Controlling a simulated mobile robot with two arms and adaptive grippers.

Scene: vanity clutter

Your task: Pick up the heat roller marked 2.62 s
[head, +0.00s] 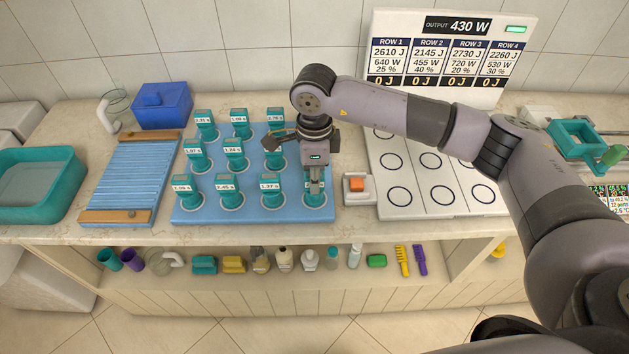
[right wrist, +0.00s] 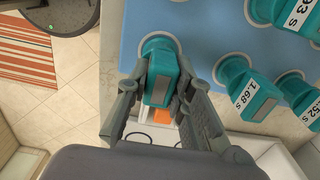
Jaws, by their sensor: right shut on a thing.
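Several teal heat rollers with white time labels stand in rows on a blue mat (head: 254,209). My right gripper (head: 315,183) points down at the front right corner of the mat, shut on a teal roller (head: 315,198). In the right wrist view the fingers (right wrist: 160,105) press on both sides of this held roller (right wrist: 158,84), over its pale ring. Its label is hidden, so I cannot confirm 2.62 s. A neighbouring roller (right wrist: 252,92) reads about 1.68 s. Whether the held roller is off the mat is unclear. My left gripper is not in view.
A small switch box with an orange button (head: 357,185) stands just right of the held roller. Beyond it lies a white board with empty circles (head: 431,183). A display panel (head: 447,55) stands behind. A ribbed blue tray (head: 142,180) lies left of the mat.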

